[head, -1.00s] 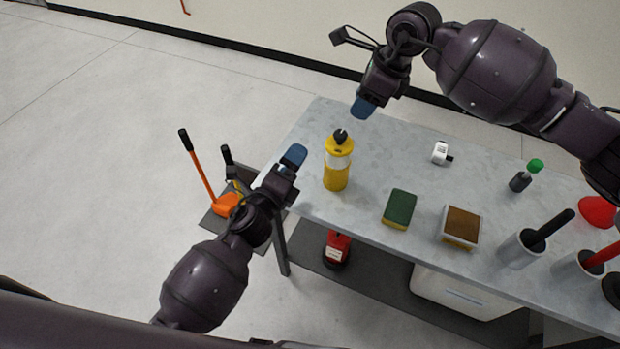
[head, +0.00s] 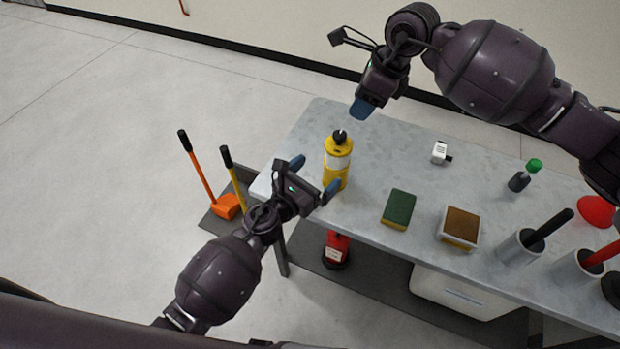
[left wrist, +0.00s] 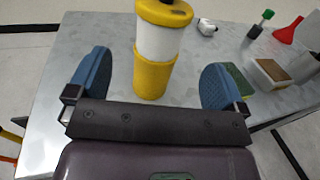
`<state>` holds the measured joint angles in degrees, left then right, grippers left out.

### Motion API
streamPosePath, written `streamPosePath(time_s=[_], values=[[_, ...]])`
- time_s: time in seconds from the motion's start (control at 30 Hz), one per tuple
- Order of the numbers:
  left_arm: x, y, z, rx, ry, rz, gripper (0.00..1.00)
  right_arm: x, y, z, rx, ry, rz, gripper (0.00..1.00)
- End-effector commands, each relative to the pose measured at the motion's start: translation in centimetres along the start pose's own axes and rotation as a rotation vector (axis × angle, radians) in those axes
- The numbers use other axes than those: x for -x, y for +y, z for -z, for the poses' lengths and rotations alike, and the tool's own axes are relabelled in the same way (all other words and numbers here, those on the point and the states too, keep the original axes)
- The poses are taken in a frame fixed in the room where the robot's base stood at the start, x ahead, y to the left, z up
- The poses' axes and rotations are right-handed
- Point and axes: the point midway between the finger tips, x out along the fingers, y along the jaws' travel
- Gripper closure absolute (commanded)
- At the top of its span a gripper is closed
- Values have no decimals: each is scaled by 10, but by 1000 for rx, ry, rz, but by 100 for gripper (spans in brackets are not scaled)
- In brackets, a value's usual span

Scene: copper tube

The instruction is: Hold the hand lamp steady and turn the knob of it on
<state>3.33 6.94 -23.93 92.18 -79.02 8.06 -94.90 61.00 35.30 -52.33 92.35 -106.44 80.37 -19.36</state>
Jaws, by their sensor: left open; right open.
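The hand lamp (head: 338,161) is a yellow cylinder with a pale middle band and a black knob (head: 339,137) on top. It stands upright near the left end of the table. My left gripper (head: 315,176) is open, with its blue fingertips on either side of the lamp's near side. In the left wrist view the lamp (left wrist: 154,50) stands between and beyond the two spread fingers (left wrist: 155,85), touching neither as far as I can see. My right gripper (head: 361,108) is above and behind the lamp, pointing down and apart from it; only one blue fingertip shows clearly.
A green sponge (head: 398,209), a brown-topped box (head: 459,228) and a small white item (head: 440,152) lie to the lamp's right. A green-capped bottle (head: 525,176) and grey holders with handles (head: 522,246) stand farther right. The table (head: 300,150) is clear left of the lamp.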

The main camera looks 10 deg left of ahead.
Motion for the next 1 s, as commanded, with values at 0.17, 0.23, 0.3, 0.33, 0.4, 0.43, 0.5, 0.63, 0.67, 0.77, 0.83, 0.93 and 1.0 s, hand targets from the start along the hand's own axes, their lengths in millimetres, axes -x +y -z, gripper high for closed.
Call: streamPosePath(time_s=[0.17,0.23,0.3,0.33,0.4,0.43,0.5,0.63,0.67,0.77,0.83,0.93,1.0], values=[[-30,-1,-1,3,-2,0,2,0,0,0,0,0,0,57],[-42,-1,-1,4,-2,-1,2,0,0,0,0,0,0,57],[-52,0,-1,4,-2,-1,2,0,0,0,0,0,0,57],[-56,-1,-1,4,-2,0,2,0,0,0,0,0,0,57],[-65,-1,-1,6,-2,0,2,0,0,0,0,0,0,57],[-69,0,-1,5,-1,-1,2,0,0,0,0,0,0,57],[-76,0,0,6,-1,-1,2,0,0,0,0,0,0,57],[-84,0,0,4,-1,0,2,0,0,0,0,0,0,57],[-85,-1,0,4,-1,0,2,0,0,0,0,0,0,57],[-87,-1,0,4,0,0,2,0,0,0,0,0,0,57],[-87,-1,0,4,0,0,2,0,0,0,0,0,0,57],[-87,-1,0,4,-1,0,2,0,0,0,0,0,0,57],[-87,-1,0,4,-1,0,2,0,0,0,0,0,0,57]])
